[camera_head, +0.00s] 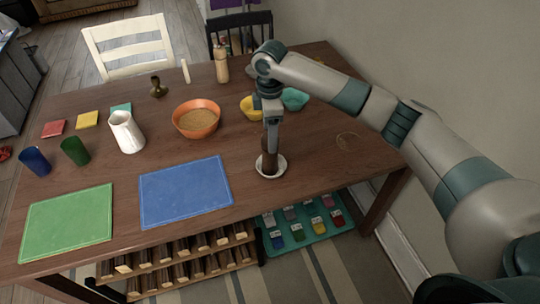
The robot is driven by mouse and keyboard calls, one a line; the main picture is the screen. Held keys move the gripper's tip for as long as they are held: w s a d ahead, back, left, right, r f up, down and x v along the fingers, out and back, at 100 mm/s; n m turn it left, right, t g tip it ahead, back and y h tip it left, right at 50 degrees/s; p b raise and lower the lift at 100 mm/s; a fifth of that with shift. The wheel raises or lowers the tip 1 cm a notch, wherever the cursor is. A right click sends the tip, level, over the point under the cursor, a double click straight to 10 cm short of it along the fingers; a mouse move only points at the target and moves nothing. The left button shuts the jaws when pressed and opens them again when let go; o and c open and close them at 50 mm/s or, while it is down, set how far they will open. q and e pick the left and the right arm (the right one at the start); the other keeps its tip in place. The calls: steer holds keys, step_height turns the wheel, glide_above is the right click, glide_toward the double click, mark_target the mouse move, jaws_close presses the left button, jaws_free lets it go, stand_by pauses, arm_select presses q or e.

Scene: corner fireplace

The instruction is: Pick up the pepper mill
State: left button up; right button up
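My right gripper (271,133) points straight down over the right part of the table. A dark brown upright thing (269,163), which looks like the pepper mill, is directly below its fingers, standing in a small white dish (280,173). The fingers are at or around its top; the gripper hides much of it, so I cannot tell whether they are closed on it. A taller light wooden mill-shaped thing (222,67) stands at the back edge, apart from the gripper. My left gripper is not in view.
A white pitcher (127,133), blue cup (35,163) and green cup (75,151) are at left. Blue mat (186,192) and green mat (68,222) are bare.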

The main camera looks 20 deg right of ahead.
mark_target(270, 158)
steer(key=shift+f, duration=1)
steer(key=shift+f+p, duration=0.5)
steer(key=shift+p, duration=0.1)
step_height(270, 158, down, 3)
steer(key=shift+w+d+f+p, duration=0.1)
steer(key=shift+d+p, duration=0.05)
steer(key=shift+p, duration=0.5)
steer(key=shift+f, duration=0.5)
jaws_close()
